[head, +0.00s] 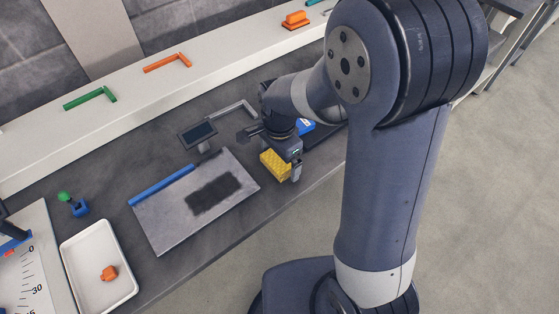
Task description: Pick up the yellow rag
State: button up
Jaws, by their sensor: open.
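The yellow rag (273,164) is a small, folded-looking yellow piece with a textured face. It lies on the dark bench near the front edge, just right of the grey plate. My gripper (291,167) points down at the rag's right end, with one finger showing beside it. The gripper is open. My wrist hides part of the space between the fingers, so I cannot tell whether the rag is between them or whether they touch it.
The grey plate (168,222) has a blue bar (161,185) along its back edge. A white tray (72,257) holds an orange piece (108,273). A small dark display (197,133) stands behind the plate. A blue item (305,126) is close behind my gripper.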

aim_at(279, 160)
jog(key=shift+c, duration=0.6)
jog(key=c, duration=0.8)
notch_tip(279, 160, up, 10)
jog(key=o, duration=0.4)
jog(key=shift+c, duration=1.4)
jog(key=shift+a, duration=0.1)
